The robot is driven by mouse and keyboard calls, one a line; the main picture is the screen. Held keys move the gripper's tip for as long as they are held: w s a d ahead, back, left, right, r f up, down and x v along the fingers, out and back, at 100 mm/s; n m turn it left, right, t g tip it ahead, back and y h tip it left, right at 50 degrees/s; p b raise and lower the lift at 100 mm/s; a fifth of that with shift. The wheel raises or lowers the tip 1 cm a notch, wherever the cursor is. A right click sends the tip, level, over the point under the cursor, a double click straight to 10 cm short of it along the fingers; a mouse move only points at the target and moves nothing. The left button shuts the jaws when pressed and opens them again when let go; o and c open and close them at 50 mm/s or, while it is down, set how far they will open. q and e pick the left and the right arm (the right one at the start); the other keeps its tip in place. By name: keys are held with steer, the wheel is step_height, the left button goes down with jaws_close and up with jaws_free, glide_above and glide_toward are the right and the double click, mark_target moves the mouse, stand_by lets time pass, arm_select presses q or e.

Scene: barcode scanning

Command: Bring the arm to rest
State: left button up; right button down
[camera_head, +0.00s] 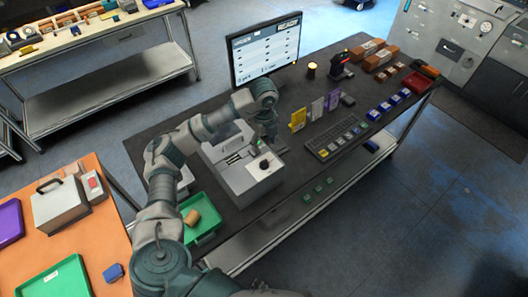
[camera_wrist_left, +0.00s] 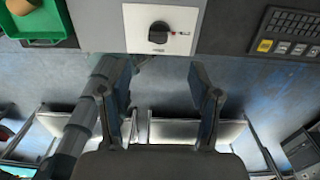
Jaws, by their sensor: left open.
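My left arm reaches in from the lower left of the head view, over the grey workbench (camera_head: 225,230). My left gripper (camera_head: 268,138) hangs above the grey box with a dark knob (camera_head: 250,180), near the bench's middle. In the left wrist view the two fingers of my left gripper (camera_wrist_left: 160,78) are spread wide with nothing between them. The dark knob (camera_wrist_left: 158,32) sits on its pale panel ahead of the fingers, apart from them. My right gripper is not in view.
A monitor (camera_head: 265,52) stands behind the gripper. A green tray (camera_head: 202,232) with a brown object (camera_head: 192,217) lies beside my forearm. A keyboard (camera_head: 338,137), upright cards and a scanner on a stand (camera_head: 341,66) are to the right. Open floor lies beyond the bench's front edge.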

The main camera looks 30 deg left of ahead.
arm_select(q)
steer(key=shift+r, duration=1.05)
